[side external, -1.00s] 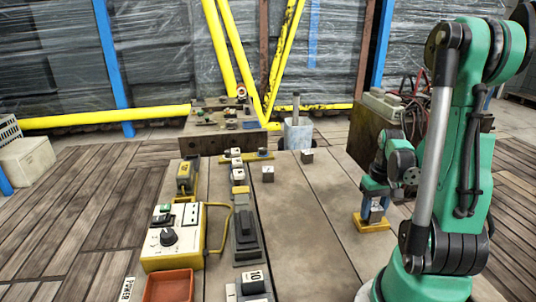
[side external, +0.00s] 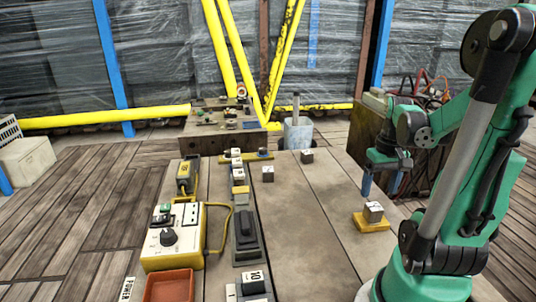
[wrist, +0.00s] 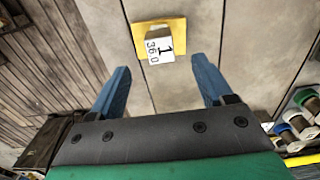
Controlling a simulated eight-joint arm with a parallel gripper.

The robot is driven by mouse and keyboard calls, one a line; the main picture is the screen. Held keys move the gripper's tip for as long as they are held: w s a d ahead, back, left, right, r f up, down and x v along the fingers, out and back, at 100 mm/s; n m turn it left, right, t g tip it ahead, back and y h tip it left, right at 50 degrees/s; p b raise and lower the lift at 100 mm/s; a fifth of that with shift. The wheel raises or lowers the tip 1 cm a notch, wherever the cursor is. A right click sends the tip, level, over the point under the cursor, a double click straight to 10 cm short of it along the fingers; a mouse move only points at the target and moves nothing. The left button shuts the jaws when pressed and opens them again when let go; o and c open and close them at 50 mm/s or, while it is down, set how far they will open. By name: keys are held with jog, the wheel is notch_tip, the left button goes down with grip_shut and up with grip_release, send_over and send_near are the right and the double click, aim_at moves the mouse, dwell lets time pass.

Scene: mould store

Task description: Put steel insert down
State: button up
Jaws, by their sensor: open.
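The steel insert (side external: 373,211) is a small grey block with a pale marked face. It rests on a yellow plate (side external: 371,225) at the right side of the table. In the wrist view the insert (wrist: 160,47) shows a "1" and other digits on its face, with the yellow plate (wrist: 176,24) under it. My gripper (side external: 381,192) has blue fingers and is open and empty. It hangs above and behind the insert, apart from it. In the wrist view the open fingers (wrist: 158,75) stand wide, with the insert beyond their tips.
Similar small blocks stand farther back on the table, one (side external: 268,173) left of another (side external: 307,156). A yellow control box (side external: 171,240) and an orange tray (side external: 169,286) are at the left. The table's middle is clear.

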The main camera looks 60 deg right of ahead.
aim_at(374, 206)
notch_tip(374, 206, up, 6)
jog(key=w+a+n+t, duration=0.3)
jog(key=w+a, duration=0.4)
jog(key=a, duration=0.4)
jog(key=w+a+n+t, duration=0.4)
jog(key=w+a+n, duration=0.2)
jog(key=a, duration=0.5)
jog(key=shift+w+f, duration=0.3)
jog(key=shift+w, duration=0.75)
